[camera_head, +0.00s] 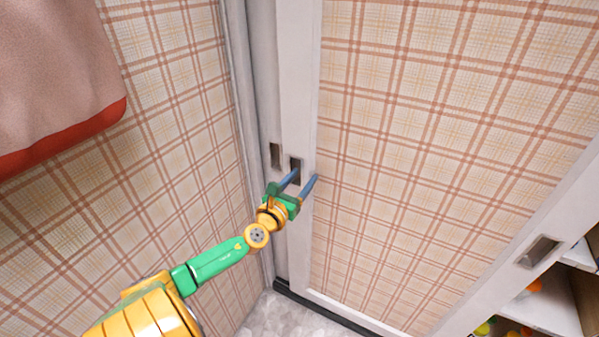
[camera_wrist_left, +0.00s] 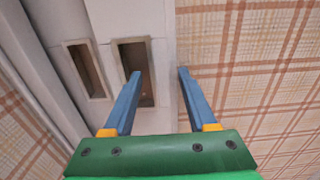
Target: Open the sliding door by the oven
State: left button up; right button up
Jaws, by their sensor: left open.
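The sliding door (camera_head: 430,150) is a plaid panel in a white frame, standing on a dark floor track. Its left frame strip has a recessed pull slot (camera_head: 296,163), seen close in the left wrist view (camera_wrist_left: 136,52). My left gripper (camera_head: 307,175), green with blue fingers, is open at this slot. In the left wrist view, one finger overlaps the slot and the other is to its right, over the frame near the plaid edge. I cannot tell how deep the left finger reaches. Nothing is between the fingers but the white frame. My right gripper and the oven are out of view.
A second slot (camera_head: 275,155) is in the white strip just left. Another slot (camera_head: 539,252) is in the frame at the right, beside open shelves (camera_head: 550,305) with colourful items. A plaid wall (camera_head: 180,110) and a pink cloth-like thing with red trim (camera_head: 60,75) are at left.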

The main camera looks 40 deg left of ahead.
pick_arm(q)
jog(key=v, duration=0.7)
